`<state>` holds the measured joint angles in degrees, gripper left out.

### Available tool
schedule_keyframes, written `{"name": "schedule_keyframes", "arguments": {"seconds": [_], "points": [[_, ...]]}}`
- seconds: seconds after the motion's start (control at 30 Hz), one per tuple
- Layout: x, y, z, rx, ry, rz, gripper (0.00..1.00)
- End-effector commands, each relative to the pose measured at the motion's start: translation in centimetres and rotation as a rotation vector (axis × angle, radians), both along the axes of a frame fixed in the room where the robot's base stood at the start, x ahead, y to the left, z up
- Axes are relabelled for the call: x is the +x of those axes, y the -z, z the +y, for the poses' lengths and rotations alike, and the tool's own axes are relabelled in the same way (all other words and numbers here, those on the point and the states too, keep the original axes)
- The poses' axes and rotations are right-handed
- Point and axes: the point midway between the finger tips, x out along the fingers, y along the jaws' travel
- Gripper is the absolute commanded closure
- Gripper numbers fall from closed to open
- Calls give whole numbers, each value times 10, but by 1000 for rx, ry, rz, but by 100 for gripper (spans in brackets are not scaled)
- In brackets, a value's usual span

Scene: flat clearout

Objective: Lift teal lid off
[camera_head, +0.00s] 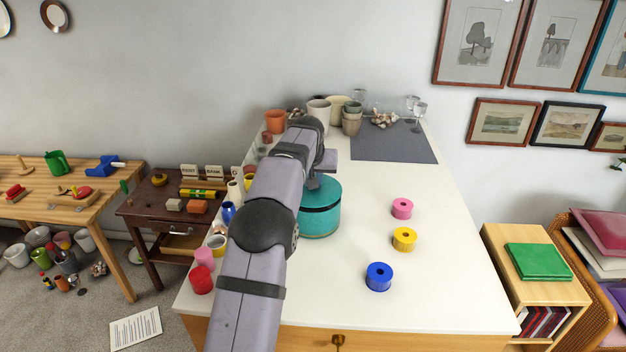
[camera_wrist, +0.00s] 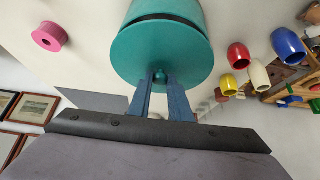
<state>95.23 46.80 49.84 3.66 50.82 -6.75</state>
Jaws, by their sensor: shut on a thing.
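A round teal box (camera_head: 322,222) stands on the white tabletop, partly hidden behind my arm in the head view. Its teal lid (camera_wrist: 150,42) fills the upper middle of the wrist view, with a dark line between lid and box wall (camera_wrist: 165,6). I cannot tell whether that line is a gap or a band. A small teal knob (camera_wrist: 160,76) sits at the lid's centre. My gripper (camera_wrist: 160,80) is shut on this knob, one blue finger on each side. In the head view my gripper is mostly hidden by my arm.
Pink (camera_head: 402,208), yellow (camera_head: 404,239) and blue (camera_head: 379,276) rings lie right of the box on the white table (camera_head: 460,300). Several cups and vases stand along its left edge. Pots and glasses crowd the back near a grey mat (camera_head: 395,148). The right side is mostly clear.

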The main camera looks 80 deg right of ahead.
Motion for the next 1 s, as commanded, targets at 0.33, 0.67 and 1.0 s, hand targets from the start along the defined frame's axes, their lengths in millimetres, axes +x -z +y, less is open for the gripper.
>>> {"name": "schedule_keyframes", "arguments": {"seconds": [0.33,0.67,1.0], "points": [[0,-18,0,-3,0,0,100],[0,-37,0,-2,0,0,100],[0,-40,0,-1,0,0,100]]}}
